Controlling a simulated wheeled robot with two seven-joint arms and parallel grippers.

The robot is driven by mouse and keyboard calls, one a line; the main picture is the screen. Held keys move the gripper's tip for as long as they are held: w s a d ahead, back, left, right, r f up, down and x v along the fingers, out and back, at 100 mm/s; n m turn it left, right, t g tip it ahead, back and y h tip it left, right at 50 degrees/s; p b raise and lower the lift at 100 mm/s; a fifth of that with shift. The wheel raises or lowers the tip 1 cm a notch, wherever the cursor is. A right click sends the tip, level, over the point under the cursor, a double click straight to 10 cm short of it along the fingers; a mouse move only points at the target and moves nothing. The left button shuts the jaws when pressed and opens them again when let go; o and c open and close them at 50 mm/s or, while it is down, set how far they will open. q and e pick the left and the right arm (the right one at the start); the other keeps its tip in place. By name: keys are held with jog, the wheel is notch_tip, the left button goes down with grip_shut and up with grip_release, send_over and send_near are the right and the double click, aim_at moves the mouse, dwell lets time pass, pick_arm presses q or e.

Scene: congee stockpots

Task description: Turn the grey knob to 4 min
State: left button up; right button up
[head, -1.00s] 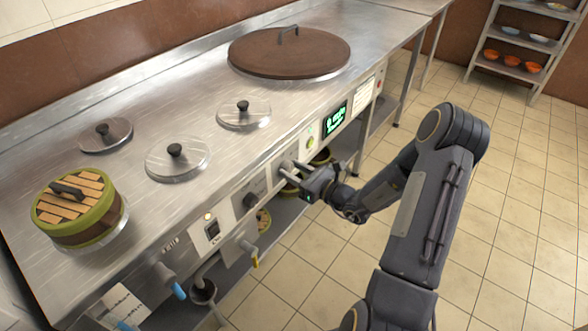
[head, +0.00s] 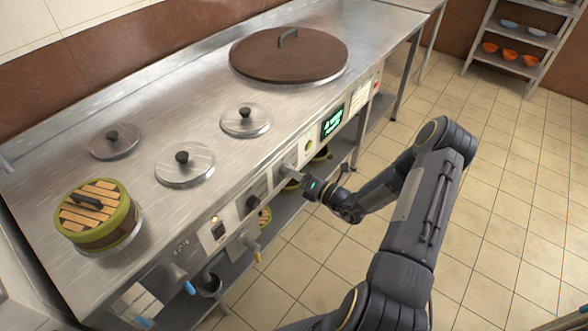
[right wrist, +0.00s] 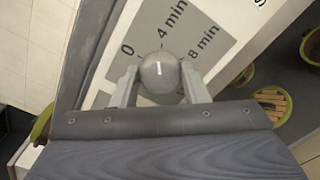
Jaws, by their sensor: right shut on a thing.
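The grey knob (right wrist: 160,82) is a round ball-like knob on a grey dial plate (right wrist: 148,40) printed 0, 4 min and 8 min. A short white mark shows on its face, but I cannot tell exactly which label it points to. My right gripper (right wrist: 162,90) is shut on the knob, one finger on each side. My left gripper is out of view.
The steel counter (head: 190,98) carries a large brown lid (head: 288,60), several small steel lids and a bamboo steamer (head: 95,215). A black knob (head: 252,202), a switch (head: 218,230) and taps line the front. Tiled floor (head: 480,200) is clear on the right.

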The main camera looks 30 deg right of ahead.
jog(key=shift+m+p, duration=0.3)
jog(key=shift+m, duration=0.3)
jog(key=o, duration=0.9)
jog(key=shift+o, duration=0.2)
jog(key=v, duration=0.8)
jog(key=shift+w, duration=0.1)
